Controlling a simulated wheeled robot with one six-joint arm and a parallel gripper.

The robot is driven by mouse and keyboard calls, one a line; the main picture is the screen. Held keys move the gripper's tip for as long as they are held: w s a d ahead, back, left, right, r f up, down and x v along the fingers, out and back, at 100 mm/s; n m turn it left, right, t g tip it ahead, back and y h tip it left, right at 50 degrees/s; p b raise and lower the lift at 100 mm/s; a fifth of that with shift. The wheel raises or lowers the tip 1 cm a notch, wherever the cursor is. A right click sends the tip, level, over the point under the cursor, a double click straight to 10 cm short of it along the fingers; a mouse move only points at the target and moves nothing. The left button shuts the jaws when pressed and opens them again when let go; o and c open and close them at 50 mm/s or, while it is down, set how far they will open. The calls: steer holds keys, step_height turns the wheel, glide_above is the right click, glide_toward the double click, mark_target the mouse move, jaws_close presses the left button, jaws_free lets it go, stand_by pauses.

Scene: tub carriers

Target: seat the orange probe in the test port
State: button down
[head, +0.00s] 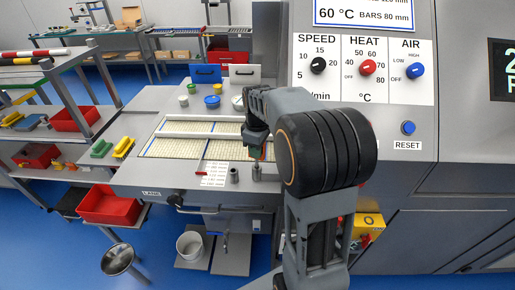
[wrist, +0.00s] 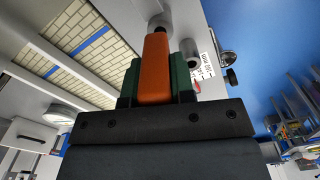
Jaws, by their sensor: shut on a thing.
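The orange probe (wrist: 155,72) is between the green-padded fingers of my gripper (wrist: 157,82) in the wrist view. My gripper is shut on it. The probe points at a grey cylinder with a dark top (wrist: 162,21), and its tip overlaps that cylinder in the picture. I cannot tell whether the tip is inside, touching or just above it. A second grey cylinder (wrist: 189,48) stands beside it. In the head view my gripper (head: 257,152) is low over the right cylinder (head: 257,173), and my arm hides most of the probe. Neither cylinder bears a readable test port label.
The left cylinder (head: 234,175) stands close by, next to a printed card (head: 214,173) with a red pointer. The mesh conveyor (head: 180,147) lies behind. Small tubs (head: 212,101) stand farther back. The control panel (head: 366,70) rises at the right.

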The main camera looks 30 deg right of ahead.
steer(key=shift+f+b, duration=0.3)
steer(key=shift+f, duration=0.2)
steer(key=c, duration=0.9)
jaws_free()
steer(key=shift+r, duration=0.15)
step_height(320, 180, up, 14)
steer(key=shift+f, duration=0.15)
